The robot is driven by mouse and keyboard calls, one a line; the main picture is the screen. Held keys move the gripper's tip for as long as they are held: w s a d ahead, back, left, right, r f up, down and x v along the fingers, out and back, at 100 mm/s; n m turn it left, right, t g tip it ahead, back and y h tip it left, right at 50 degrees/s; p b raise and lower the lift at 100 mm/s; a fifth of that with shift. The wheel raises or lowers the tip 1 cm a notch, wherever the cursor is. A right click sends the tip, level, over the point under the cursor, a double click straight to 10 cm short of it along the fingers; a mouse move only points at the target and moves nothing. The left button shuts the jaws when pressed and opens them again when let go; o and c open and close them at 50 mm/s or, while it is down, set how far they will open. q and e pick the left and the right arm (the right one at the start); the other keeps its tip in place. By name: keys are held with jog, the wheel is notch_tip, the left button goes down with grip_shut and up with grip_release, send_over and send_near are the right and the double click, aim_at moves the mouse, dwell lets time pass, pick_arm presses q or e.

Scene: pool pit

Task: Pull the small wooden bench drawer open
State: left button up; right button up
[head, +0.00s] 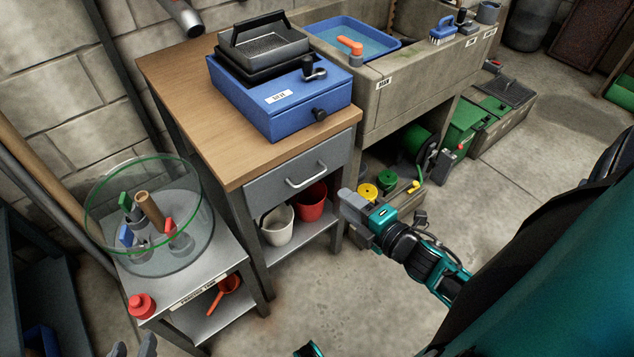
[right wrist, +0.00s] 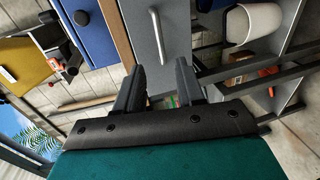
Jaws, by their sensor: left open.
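The bench (head: 200,105) has a wooden top and grey legs. Its grey drawer (head: 266,191) sits under the top with its front about flush, so it looks shut. A silver bar handle (head: 306,174) is on the drawer front. My right gripper (head: 354,206) is to the right of the drawer and a little lower, apart from the handle. In the right wrist view, its fingers (right wrist: 158,85) are spread and empty, with the handle (right wrist: 157,34) ahead of them. My left gripper (head: 134,350) is open at the bottom left edge, only its fingertips showing, far from the drawer.
A blue box (head: 290,105) with a crank stands on the bench. White (head: 277,226) and red (head: 310,204) buckets stand on the shelf below. A metal side table (head: 185,290) with a glass bowl (head: 205,215) stands left. Floor before the bench is clear.

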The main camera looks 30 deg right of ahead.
aim_at(314, 179)
jog(key=shift+b+x, duration=0.9)
jog(key=shift+x, duration=4.75)
jog(key=shift+c, duration=0.5)
jog(key=c, duration=0.6)
grip_shut()
